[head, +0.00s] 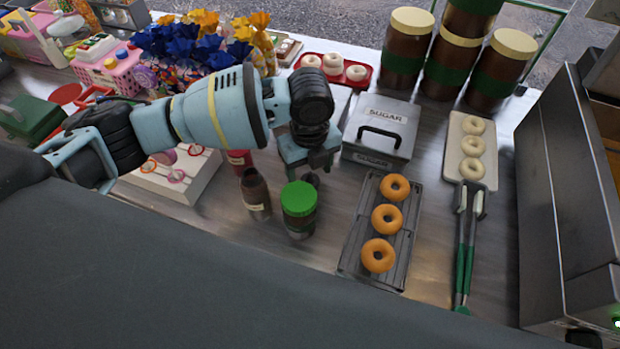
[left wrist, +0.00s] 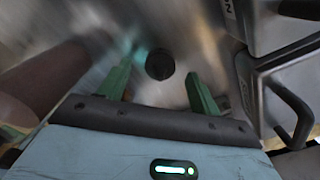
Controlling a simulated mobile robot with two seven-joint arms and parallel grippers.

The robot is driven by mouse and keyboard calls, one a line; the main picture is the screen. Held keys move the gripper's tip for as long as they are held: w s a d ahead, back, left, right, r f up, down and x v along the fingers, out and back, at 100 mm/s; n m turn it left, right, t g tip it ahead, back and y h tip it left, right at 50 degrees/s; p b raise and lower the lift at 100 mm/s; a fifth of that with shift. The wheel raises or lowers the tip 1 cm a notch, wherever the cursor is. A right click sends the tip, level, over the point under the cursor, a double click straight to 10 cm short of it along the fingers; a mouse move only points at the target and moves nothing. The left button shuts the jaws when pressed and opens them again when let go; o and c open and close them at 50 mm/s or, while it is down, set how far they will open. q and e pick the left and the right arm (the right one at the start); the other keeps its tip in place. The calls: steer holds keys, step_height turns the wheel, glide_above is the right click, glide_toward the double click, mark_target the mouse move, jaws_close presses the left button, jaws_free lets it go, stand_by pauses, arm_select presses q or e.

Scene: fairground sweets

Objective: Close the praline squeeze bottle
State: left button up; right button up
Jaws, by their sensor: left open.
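The praline squeeze bottle seems to be the brown bottle (head: 256,196) with a pale label, upright in the head view; no cap shows on its top. A small dark round cap (head: 313,180) lies on the metal counter beside the green-lidded jar; it also shows in the left wrist view (left wrist: 160,64). My left gripper (head: 309,171) points down over the counter, right of the bottle. In the left wrist view its green fingers (left wrist: 160,88) are apart, with the cap beyond and between them, nothing held. My right gripper is not in view.
The green-lidded jar (head: 299,204) stands close to my left gripper. The grey sugar box (head: 382,128) is to its right. A rack (head: 352,253) of doughnuts sits in front right. A brown cylinder (left wrist: 45,78) is at the left of the wrist view. A red bottle (head: 238,160) is partly hidden.

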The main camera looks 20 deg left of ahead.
mark_target(310, 173)
arm_select(q)
steer(key=shift+f, duration=0.7)
steer(key=c, duration=1)
steer(key=shift+r, duration=0.15)
step_height(310, 173, up, 10)
steer(key=shift+f+p, duration=0.1)
steer(key=shift+p, duration=0.2)
